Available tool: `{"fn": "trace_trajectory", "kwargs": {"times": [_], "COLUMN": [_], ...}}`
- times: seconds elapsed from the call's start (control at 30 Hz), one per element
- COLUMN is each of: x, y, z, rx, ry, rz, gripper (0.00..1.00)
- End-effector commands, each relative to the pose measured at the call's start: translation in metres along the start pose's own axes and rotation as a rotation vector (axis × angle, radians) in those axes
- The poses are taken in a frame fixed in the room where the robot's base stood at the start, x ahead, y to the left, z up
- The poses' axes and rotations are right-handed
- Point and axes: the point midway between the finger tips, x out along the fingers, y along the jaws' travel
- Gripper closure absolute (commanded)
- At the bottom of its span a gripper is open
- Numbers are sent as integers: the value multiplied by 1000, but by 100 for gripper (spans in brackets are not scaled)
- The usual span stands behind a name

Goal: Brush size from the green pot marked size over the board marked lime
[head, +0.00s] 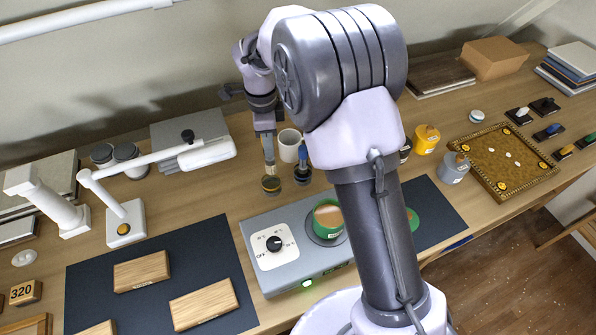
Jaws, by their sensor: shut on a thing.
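My gripper (267,132) points down at the back of the table, shut on the light handle of a brush (269,155). The brush is upright; its lower end meets a small dark round holder (271,184), and I cannot tell whether it is in it or just above. A green pot (328,232) with tan contents sits on the grey hotplate (285,278), right of its dial. Wooden boards lie on the dark mat: one behind (142,271), one at front right (203,304), one at the front edge (97,328). No marks are readable on pot or boards.
A blue-handled brush (303,157) stands close right of the held one, with a white cup (289,147) behind. A white lamp (207,153) reaches in from the left. My arm hides the middle right. A framed panel (503,166) lies farther right.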

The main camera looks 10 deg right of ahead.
Motion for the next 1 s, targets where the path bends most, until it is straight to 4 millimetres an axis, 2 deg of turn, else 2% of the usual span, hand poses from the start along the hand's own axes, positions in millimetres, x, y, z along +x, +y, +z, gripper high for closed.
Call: {"fn": "trace_trajectory", "kwargs": {"times": [0.07,0.3,0.4,0.5,0.6,0.77,1.0], "x": [-13,-53,-64,-69,-70,-59,-26], "y": [17,102,131,150,158,159,158], "z": [-10,-62,-82,-94,-99,-100,-99], "rx": [2,5,2,-1,-2,-2,-2], "ry": [34,208,268,305,322,325,324], "rz": [12,64,75,82,84,86,86], "gripper": [100,100,100,100,100,100,100]}}
